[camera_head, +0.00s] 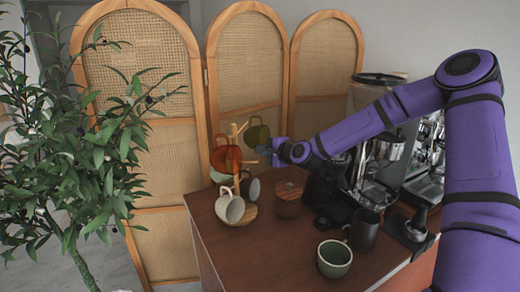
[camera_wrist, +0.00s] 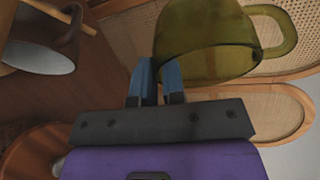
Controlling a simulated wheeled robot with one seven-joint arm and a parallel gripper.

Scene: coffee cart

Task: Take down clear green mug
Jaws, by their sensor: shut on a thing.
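The clear green mug (camera_head: 259,134) is at the upper right of the wooden mug tree (camera_head: 236,150) in the head view. In the wrist view the see-through green mug (camera_wrist: 205,42) fills the upper right, its handle pointing right, with no peg visible through the loop. My gripper (camera_wrist: 160,70) is shut on the mug's wall near the rim. In the head view my gripper (camera_head: 268,149) is just below and right of the mug, partly hidden by my wrist. I cannot tell from the head view whether the handle touches a peg.
A clear orange mug (camera_head: 224,157), a white mug (camera_head: 230,207) and a dark mug (camera_head: 251,188) are on the tree. A rattan screen (camera_head: 245,55) is close behind.

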